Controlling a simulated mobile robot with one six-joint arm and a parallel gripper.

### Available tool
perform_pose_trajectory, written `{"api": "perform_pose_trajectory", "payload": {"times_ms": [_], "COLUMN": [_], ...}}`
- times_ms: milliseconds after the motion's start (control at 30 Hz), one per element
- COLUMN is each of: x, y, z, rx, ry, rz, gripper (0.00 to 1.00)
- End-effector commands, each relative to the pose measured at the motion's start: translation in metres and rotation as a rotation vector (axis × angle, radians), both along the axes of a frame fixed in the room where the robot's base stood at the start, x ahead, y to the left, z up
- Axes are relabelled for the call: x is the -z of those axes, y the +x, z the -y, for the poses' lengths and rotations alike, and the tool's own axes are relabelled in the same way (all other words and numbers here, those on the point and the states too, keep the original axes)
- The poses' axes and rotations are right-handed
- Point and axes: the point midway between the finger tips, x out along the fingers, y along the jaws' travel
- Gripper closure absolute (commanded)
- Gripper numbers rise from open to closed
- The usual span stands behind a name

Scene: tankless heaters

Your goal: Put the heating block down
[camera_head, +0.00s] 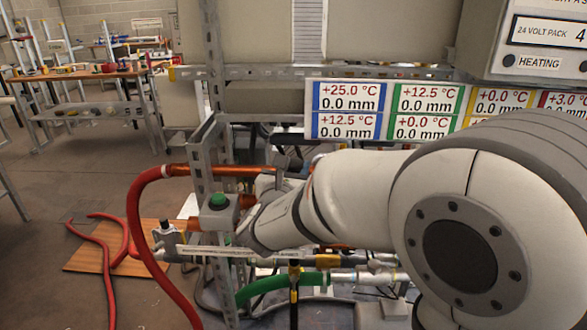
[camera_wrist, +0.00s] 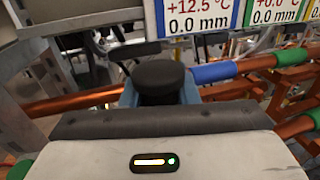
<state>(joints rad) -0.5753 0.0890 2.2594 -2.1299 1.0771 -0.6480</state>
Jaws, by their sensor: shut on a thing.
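My gripper (camera_wrist: 165,118) is in the foreground of the wrist view, and its fingers are mostly hidden behind its own dark edge. It is shut on what looks like the heating block (camera_wrist: 160,77), a part with a round black top and blue-grey sides. The block is in front of a copper pipe and a blue sleeve; I cannot tell whether it touches them. In the head view my arm reaches left to the metal frame, and the block cannot be made out there.
A red hose (camera_head: 137,225) loops at the left. Copper pipes (camera_wrist: 85,102) and coloured sleeves crowd the area. Temperature signs (camera_head: 347,110) hang above. Open floor is at the left.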

Motion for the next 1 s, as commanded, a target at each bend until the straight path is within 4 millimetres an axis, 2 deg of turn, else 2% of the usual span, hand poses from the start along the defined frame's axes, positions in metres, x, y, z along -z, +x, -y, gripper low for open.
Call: {"api": "perform_pose_trajectory", "payload": {"times_ms": [33, 67, 300, 667, 767, 1000], "x": [0.002, 0.003, 0.002, -0.003, -0.001, -0.001], "y": [0.000, 0.000, 0.000, -0.001, -0.015, -0.067], "z": [0.000, 0.000, 0.000, 0.000, -0.005, -0.019], "rx": [0.001, 0.000, 0.001, 0.001, -0.003, -0.005], "ry": [0.001, 0.000, 0.000, 0.000, 0.001, 0.001], "rz": [0.003, 0.000, 0.000, 0.000, 0.000, 0.001], "gripper": [1.00, 0.72, 0.52, 0.51, 0.51, 0.51]}}
